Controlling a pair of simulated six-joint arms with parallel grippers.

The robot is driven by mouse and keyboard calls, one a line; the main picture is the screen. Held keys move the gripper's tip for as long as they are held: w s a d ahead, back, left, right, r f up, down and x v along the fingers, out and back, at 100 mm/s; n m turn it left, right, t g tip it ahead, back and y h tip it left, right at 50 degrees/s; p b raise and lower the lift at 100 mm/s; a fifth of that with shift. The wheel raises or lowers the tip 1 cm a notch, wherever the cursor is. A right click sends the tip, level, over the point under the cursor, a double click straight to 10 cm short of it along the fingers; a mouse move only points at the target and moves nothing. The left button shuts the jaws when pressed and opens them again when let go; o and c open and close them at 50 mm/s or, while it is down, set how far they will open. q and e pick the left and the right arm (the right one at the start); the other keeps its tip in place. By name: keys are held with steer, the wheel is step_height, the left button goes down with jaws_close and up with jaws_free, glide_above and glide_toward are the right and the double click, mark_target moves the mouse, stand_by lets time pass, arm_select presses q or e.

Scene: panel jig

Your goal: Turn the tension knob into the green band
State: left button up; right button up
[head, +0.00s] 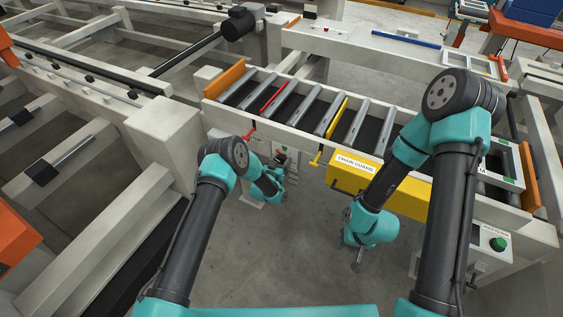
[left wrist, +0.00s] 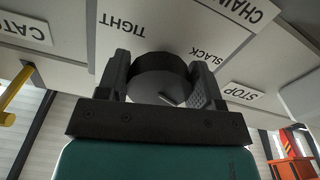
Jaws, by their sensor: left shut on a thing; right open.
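The tension knob (left wrist: 157,72) is a dark round knob on a pale panel, seen in the left wrist view. It sits between the two fingers of my left gripper (left wrist: 160,82), which is shut on it. Upside-down labels TIGHT and SLACK are printed beside the knob. I see no green band; the gripper and knob may hide it. In the head view my left gripper (head: 278,170) is at the conveyor's front side, and the knob cannot be made out there. My right gripper (head: 357,262) hangs open and empty below the yellow chain guard (head: 350,178).
CATCH (left wrist: 25,27) and STOP (left wrist: 243,95) labels flank the knob. A yellow handle (left wrist: 14,92) stands out at the left. In the head view a roller conveyor (head: 240,112) lies behind the grippers, and a green button (head: 498,244) is at right. Floor between the arms is clear.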

arm_select(q)
steer(key=m, duration=0.6)
steer(key=shift+w+a, duration=0.1)
steer(key=shift+a, duration=0.05)
steer(key=m, duration=0.6)
steer(key=shift+a+r, duration=0.1)
steer(key=shift+r, duration=0.05)
steer(key=shift+m, duration=0.3)
steer(key=o, duration=0.9)
steer(key=shift+o, duration=0.2)
steer(key=v, duration=1.7)
steer(key=shift+a, duration=0.15)
